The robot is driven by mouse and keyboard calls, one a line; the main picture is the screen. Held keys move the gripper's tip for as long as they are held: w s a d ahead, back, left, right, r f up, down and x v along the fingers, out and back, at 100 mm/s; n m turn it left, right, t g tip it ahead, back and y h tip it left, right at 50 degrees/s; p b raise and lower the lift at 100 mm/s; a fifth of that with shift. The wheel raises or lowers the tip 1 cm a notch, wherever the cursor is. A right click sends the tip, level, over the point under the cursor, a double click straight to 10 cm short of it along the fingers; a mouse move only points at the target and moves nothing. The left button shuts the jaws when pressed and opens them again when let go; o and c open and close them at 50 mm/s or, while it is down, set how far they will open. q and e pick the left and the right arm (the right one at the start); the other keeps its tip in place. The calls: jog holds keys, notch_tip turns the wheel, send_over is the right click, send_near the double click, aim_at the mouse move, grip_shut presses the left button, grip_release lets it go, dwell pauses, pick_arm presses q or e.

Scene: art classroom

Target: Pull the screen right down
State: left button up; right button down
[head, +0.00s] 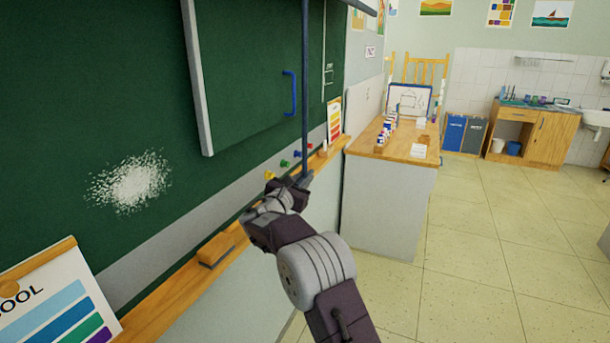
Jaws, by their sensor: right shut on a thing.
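My right gripper (299,181) is shut on the lower end of a long, thin, dark blue pole (305,90). The pole stands about upright in front of the green board and runs out of the top of the picture, so its upper end is hidden. A short piece of a grey bar (362,6) shows at the top edge, right of the pole; I cannot tell whether it belongs to the screen. No screen sheet can be made out. My left gripper is not in view.
A green board panel (245,60) with a blue handle (290,92) is behind the pole. A wooden ledge (175,300) holding an eraser (216,249) runs below the board. A cabinet (385,205) with bottles stands beyond. The tiled floor (490,240) at right is clear.

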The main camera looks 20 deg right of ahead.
notch_tip(320, 180, down, 40)
jog(key=b, duration=2.7)
jog(key=shift+d, duration=0.15)
jog(key=shift+s, duration=0.1)
jog(key=c, duration=1.4)
grip_release()
jog(key=shift+d, duration=0.1)
